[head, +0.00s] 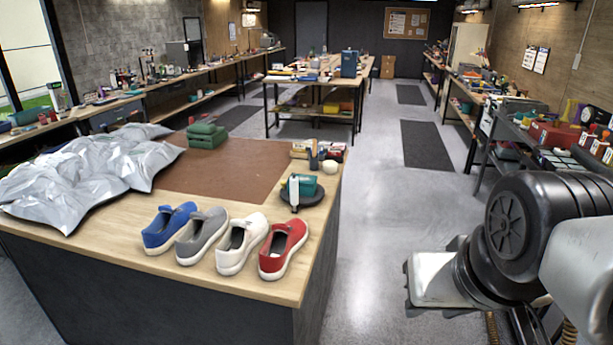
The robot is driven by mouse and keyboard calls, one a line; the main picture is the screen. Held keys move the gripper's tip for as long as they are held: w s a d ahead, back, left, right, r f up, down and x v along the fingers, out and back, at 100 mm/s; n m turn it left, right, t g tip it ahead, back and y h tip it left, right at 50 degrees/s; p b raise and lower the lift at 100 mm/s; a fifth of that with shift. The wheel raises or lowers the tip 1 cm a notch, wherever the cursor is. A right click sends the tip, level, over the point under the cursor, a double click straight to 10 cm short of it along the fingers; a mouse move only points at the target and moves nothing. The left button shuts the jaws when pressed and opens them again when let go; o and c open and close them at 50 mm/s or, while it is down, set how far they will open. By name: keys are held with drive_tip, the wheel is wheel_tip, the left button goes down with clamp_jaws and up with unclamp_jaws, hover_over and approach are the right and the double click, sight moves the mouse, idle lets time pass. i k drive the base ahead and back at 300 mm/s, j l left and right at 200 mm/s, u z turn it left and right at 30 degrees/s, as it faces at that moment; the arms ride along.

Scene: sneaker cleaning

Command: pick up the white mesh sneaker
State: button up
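The white mesh sneaker (245,251) rests upright on the near right part of the wooden workbench top (160,230) in the head view. It is third from the left in a slanted row of shoes. A grey slip-on (203,238) is close on its left and a red slip-on (284,248) close on its right. My arm (510,240) shows at the right edge, off the bench and well apart from the shoes. I cannot make out my gripper's fingers in this view.
A blue shoe (168,228) ends the row on the left. Open floor (375,230) lies right of the bench.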

sight(242, 232)
drive_tip(key=i+j+z, duration=0.15)
drive_tip(key=j, duration=0.4)
drive_tip(key=j+z, duration=0.1)
drive_tip(key=j, duration=0.45)
drive_tip(key=i+j, duration=0.1)
drive_tip(key=j, duration=0.4)
drive_tip(key=i+j, duration=0.1)
drive_tip(key=j, duration=0.45)
drive_tip(key=i+j, duration=0.1)
drive_tip(key=j, duration=0.4)
drive_tip(key=z, duration=0.05)
